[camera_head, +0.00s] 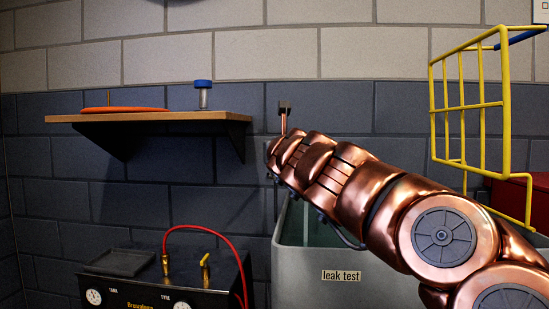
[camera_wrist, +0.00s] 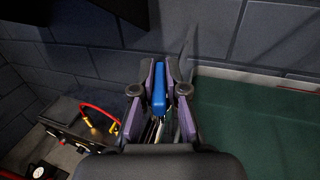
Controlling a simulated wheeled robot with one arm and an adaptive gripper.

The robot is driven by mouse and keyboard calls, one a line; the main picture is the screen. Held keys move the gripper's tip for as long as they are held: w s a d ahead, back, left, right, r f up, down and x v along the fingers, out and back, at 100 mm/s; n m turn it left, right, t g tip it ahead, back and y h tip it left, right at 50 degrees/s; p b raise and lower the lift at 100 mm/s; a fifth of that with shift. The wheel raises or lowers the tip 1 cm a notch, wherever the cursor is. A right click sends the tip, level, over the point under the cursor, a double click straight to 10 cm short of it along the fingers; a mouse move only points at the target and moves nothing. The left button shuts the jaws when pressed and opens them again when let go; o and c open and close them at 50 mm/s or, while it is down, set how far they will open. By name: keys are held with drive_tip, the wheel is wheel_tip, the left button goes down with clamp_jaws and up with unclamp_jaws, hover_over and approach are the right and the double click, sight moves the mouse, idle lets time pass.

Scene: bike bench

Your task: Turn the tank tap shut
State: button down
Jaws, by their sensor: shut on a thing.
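In the wrist view a blue lever-like piece (camera_wrist: 158,88), which looks like the tank tap's handle, sits between the two purple-sided fingers of my gripper (camera_wrist: 158,75). The fingers are closed on it, one on each side. The tap's body is hidden below the gripper. The grey tank (camera_head: 400,288), labelled "leak test", stands at the lower middle of the head view, with green inside. Its green interior (camera_wrist: 250,125) also fills the right of the wrist view. In the head view my arm hides the gripper's fingers and the tap.
A compressor box (camera_head: 130,297) with gauges, a red hose and a yellow tap stands left of the tank. A wooden shelf (camera_head: 150,117) holds an orange disc and a blue-capped jar. A yellow wire rack (camera_head: 506,110) and a red box (camera_head: 513,200) are at right.

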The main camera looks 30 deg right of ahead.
drive_tip(key=shift+w+m+g+h+b, duration=0.15)
drive_tip(key=shift+m+g+h, duration=0.55)
drive_tip(key=shift+h, duration=0.4)
drive_tip(key=shift+s+m+g+h+b, duration=0.15)
drive_tip(key=shift+m+g+h, duration=0.35)
drive_tip(key=shift+m+h, duration=0.5)
drive_tip(key=shift+r, duration=0.1)
drive_tip(key=shift+r+g+h, duration=0.25)
drive_tip(key=shift+g+h, duration=0.05)
drive_tip(key=shift+h, duration=0.1)
drive_tip(key=c, duration=1.2)
unclamp_jaws()
drive_tip(key=shift+f, duration=0.1)
drive_tip(key=shift+s+a, duration=0.1)
drive_tip(key=v, duration=1.2)
